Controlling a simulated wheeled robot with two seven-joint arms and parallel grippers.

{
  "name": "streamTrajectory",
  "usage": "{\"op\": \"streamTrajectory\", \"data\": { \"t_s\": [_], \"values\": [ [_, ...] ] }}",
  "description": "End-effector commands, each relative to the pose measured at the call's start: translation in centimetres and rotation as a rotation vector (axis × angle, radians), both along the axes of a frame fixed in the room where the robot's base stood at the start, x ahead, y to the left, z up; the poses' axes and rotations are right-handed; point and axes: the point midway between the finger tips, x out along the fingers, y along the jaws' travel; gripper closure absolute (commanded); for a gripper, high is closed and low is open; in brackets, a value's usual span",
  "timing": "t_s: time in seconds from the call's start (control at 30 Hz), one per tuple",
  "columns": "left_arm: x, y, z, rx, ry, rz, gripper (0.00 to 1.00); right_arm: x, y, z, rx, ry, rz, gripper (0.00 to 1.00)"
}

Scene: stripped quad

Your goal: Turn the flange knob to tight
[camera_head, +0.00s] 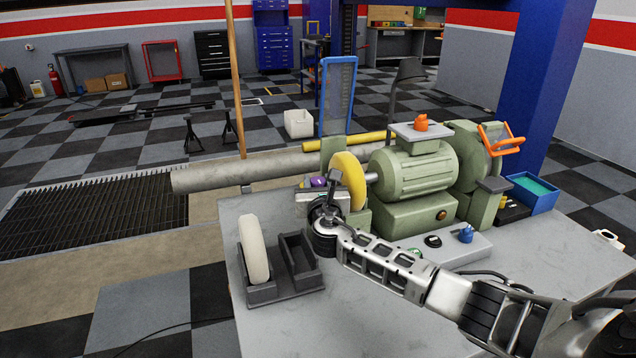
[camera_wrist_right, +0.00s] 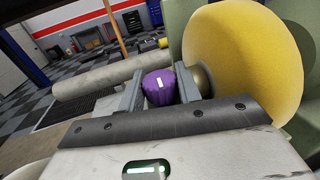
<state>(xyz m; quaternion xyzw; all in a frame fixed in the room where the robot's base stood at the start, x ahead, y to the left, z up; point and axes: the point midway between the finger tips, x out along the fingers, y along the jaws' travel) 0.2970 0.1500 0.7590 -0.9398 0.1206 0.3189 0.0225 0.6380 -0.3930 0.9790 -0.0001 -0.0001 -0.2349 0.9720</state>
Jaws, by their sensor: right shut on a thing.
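The flange knob is a ribbed purple knob (camera_wrist_right: 160,88) with a small white mark on its face. It sits beside the yellow wheel (camera_wrist_right: 243,55) of the bench grinder, next to a rounded metal end. In the head view, the purple knob (camera_head: 318,182) is partly hidden by my wrist. My right gripper (camera_wrist_right: 160,90) has one finger on each side of the knob and is shut on it; the same gripper shows in the head view (camera_head: 318,194). My left gripper is in neither view.
The green grinder (camera_head: 420,170) stands on the grey workbench (camera_head: 300,320). A pale wheel (camera_head: 253,250) stands in a dark holder (camera_head: 298,262) at the front left. A control box (camera_head: 440,248) with a blue knob lies near my right arm. A grey pipe (camera_head: 240,170) runs behind.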

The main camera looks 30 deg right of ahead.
Motion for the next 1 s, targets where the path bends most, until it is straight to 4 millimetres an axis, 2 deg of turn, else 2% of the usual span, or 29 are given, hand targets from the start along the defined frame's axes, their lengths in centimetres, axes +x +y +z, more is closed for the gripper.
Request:
{"op": "streamTrajectory", "data": {
  "t_s": [0.23,0.6,1.0],
  "values": [
    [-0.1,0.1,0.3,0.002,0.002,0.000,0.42,0.1,0.2,0.0,0.006,0.000,-0.145,0.89],
    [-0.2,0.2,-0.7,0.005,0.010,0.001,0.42,0.1,0.2,-0.2,0.003,0.001,-0.383,0.89],
    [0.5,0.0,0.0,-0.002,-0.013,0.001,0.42,0.0,0.1,-0.1,0.001,0.001,-0.486,0.89]
  ]
}}
